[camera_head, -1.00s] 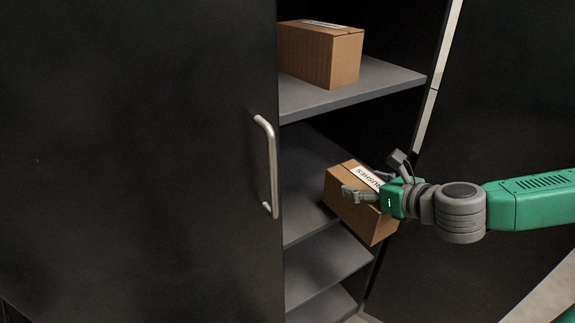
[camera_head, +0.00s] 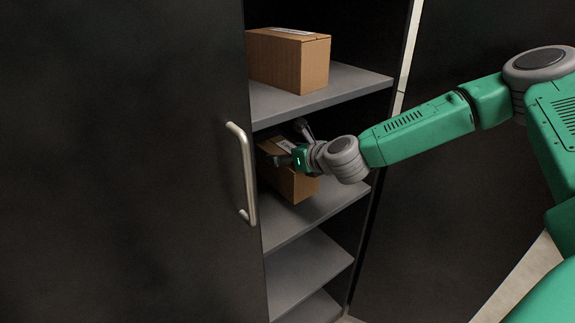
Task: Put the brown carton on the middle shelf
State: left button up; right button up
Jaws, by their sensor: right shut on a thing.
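The brown carton (camera_head: 292,186) is inside the cabinet, over the shelf (camera_head: 318,211) below the top visible one. It is tilted, with a white label on its top face. My right gripper (camera_head: 284,160) is shut on the carton, reaching in from the right. I cannot tell whether the carton's underside touches the shelf. The carton's left part is in shadow, close behind the door's edge. My left gripper is not in view.
Another brown carton (camera_head: 290,60) sits on the upper shelf (camera_head: 322,88), just above my right gripper. A dark door (camera_head: 120,160) with a metal handle (camera_head: 243,172) covers the cabinet's left side. Lower shelves (camera_head: 305,268) look empty. A dark panel (camera_head: 450,190) stands at right.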

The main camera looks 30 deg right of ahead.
jog(key=f, duration=0.3)
jog(key=shift+a+f, duration=0.15)
jog(key=shift+a, duration=0.1)
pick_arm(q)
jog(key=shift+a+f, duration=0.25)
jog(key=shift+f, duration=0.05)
pick_arm(e)
jog(key=shift+d, duration=0.2)
jog(key=o, duration=1.7)
jog(key=shift+s+d+f, duration=0.1)
jog(key=shift+s+d, duration=0.05)
jog(key=shift+d, duration=0.05)
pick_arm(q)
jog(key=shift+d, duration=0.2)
pick_arm(e)
jog(key=shift+o, duration=0.2)
jog(key=shift+a, duration=0.15)
